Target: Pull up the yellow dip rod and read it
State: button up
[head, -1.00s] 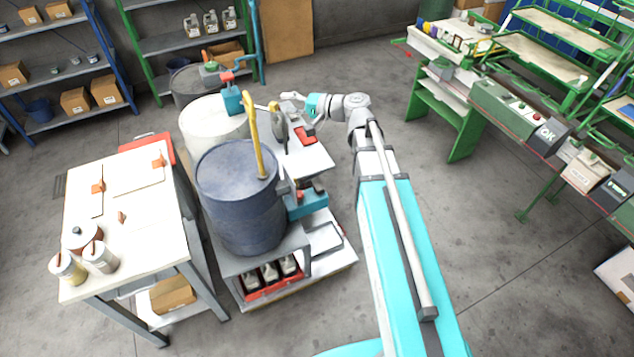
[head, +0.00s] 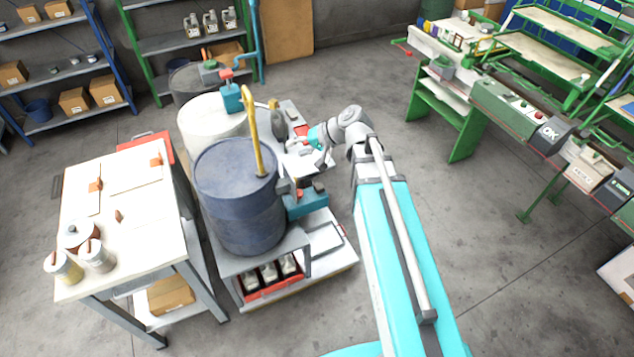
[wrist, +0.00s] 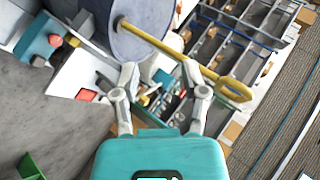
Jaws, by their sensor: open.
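The yellow dip rod (head: 255,145) stands up out of the top of the dark blue drum (head: 240,215), with a bent upper end. In the wrist view the rod (wrist: 165,45) runs from the drum lid (wrist: 142,22) down right to a loop handle. My gripper (wrist: 160,80) is open and empty, its two fingers spread. The rod crosses the picture beyond the fingertips and is not between them. In the head view my gripper (head: 298,150) is right of the rod, and its fingers are small and hard to make out.
A white drum (head: 210,125) stands behind the blue one. A teal device (head: 307,204) sits at the blue drum's right side. A white-topped table (head: 135,215) with cans is at left. Green racks (head: 450,115) stand at right.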

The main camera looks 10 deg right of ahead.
jog(key=s+d+f+n+g+h+b, duration=0.1)
jog(key=s+d+f+g+h+b, duration=0.1)
jog(key=s+d+f+h, duration=0.2)
jog(key=shift+s+d+f+h, duration=0.15)
jog(key=shift+s+f+h, duration=0.25)
jog(key=shift+s+f, duration=1.05)
jog(key=shift+w+f, duration=0.25)
jog(key=shift+w, duration=0.15)
jog(key=m+t+y+p, duration=0.4)
jog(key=t+y+p, duration=0.15)
jog(key=y, duration=0.35)
send_near(246, 90)
jog(key=f+v, duration=0.1)
jog(key=v, duration=0.3)
jog(key=shift+f+t, duration=0.2)
jog(key=shift+t, duration=0.15)
jog(key=shift+a, duration=0.2)
jog(key=b+x, duration=0.2)
jog(key=x, duration=1.1)
jog(key=shift+a, duration=0.25)
